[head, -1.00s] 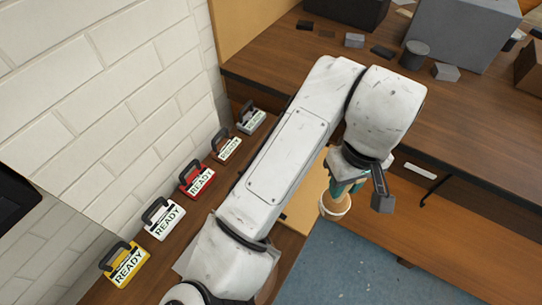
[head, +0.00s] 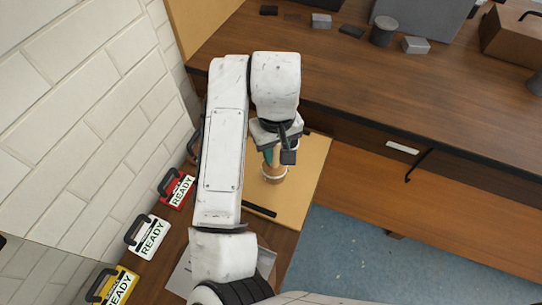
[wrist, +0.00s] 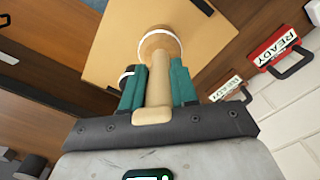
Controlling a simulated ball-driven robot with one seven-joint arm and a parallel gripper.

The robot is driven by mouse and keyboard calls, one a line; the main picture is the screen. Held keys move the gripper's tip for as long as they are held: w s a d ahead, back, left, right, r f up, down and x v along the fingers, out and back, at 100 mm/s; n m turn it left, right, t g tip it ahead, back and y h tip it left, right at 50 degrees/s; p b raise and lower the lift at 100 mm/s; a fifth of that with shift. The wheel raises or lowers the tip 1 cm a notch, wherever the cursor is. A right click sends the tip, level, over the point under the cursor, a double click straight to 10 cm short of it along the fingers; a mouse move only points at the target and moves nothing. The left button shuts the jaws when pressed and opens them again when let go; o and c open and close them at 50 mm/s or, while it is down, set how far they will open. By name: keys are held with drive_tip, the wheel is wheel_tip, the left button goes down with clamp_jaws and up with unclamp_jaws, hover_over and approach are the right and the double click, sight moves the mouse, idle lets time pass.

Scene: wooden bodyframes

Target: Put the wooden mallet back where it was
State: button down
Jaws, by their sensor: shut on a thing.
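The wooden mallet (wrist: 159,80) is light wood with a pale band around its round head. My gripper (wrist: 158,88) is shut on its handle, with a teal finger on each side. In the head view the mallet head (head: 275,172) hangs below my gripper (head: 275,150), over a light wooden board (head: 305,190). I cannot tell whether the mallet touches the board. My arm hides part of the board's left side.
Several boxes marked READY stand along the white brick wall at left, including a red one (head: 177,188), a white one (head: 147,238) and a yellow one (head: 114,287). A brown workbench (head: 340,75) with blocks and a grey cylinder (head: 383,31) lies behind.

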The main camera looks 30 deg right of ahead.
drive_tip(key=shift+w+a+f, duration=0.1)
drive_tip(key=shift+w+f, duration=0.35)
drive_tip(key=shift+w+f+p, duration=0.15)
drive_tip(key=shift+f+p, duration=0.35)
drive_tip(key=shift+f, duration=1.4)
drive_tip(key=c, duration=0.9)
unclamp_jaws()
wheel_tip(320, 180, up, 12)
drive_tip(key=shift+r, duration=0.2)
